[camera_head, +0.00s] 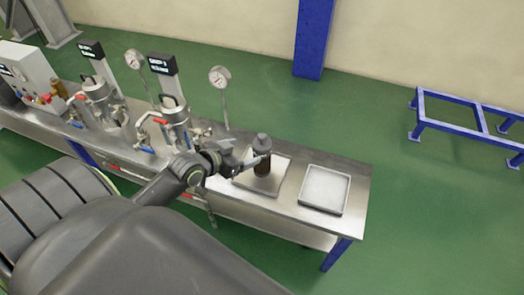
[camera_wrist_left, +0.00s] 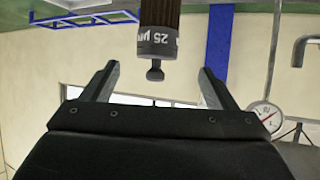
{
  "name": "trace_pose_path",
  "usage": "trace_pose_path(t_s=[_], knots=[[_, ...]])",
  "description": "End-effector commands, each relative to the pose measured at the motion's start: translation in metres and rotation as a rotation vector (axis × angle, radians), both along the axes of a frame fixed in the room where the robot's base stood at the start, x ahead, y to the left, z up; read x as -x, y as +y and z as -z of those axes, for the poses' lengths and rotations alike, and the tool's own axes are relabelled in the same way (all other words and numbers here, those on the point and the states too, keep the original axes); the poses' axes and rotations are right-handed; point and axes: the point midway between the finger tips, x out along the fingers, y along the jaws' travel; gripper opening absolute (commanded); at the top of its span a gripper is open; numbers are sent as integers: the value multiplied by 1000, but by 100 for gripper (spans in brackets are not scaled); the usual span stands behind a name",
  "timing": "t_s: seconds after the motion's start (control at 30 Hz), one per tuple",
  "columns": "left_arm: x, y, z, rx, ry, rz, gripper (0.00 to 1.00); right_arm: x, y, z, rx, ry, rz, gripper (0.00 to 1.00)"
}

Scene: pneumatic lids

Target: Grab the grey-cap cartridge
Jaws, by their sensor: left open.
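The cartridge has a grey cap (camera_head: 262,143) on a dark brown body (camera_head: 262,166). It stands upright on a square metal tray (camera_head: 275,189) on the bench. My left gripper (camera_head: 251,163) is beside the cartridge, with its fingers pointing towards it. In the left wrist view the cartridge's grey cap (camera_wrist_left: 156,42) shows upside down, marked "25 µm", with a small knob at its end. There the left gripper (camera_wrist_left: 158,72) is open, and the cap lines up between its two fingers. I cannot tell whether the fingers reach around the body. The right gripper is not in view.
An empty pale tray (camera_head: 325,190) lies to the right on the steel bench (camera_head: 357,184). Housings with clamps and hoses (camera_head: 176,120) and gauges (camera_head: 220,77) stand left of and behind the cartridge. A blue frame (camera_head: 450,126) stands on the floor far right.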

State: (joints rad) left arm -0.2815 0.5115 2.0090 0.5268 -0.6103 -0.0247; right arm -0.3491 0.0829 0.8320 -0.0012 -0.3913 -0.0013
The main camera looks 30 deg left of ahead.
Motion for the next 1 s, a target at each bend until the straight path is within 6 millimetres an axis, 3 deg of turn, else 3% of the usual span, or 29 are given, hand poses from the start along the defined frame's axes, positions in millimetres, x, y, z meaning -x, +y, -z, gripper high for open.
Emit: trace_pose_path(t_s=[0.1,0.43,0.7,1.0], knots=[[-21,-4,12,2,-1,-1,80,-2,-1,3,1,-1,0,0],[-46,-8,24,1,0,0,80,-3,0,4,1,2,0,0],[-79,-16,40,-1,0,0,80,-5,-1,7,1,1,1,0],[-84,-17,42,-2,-1,0,80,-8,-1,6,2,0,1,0]])
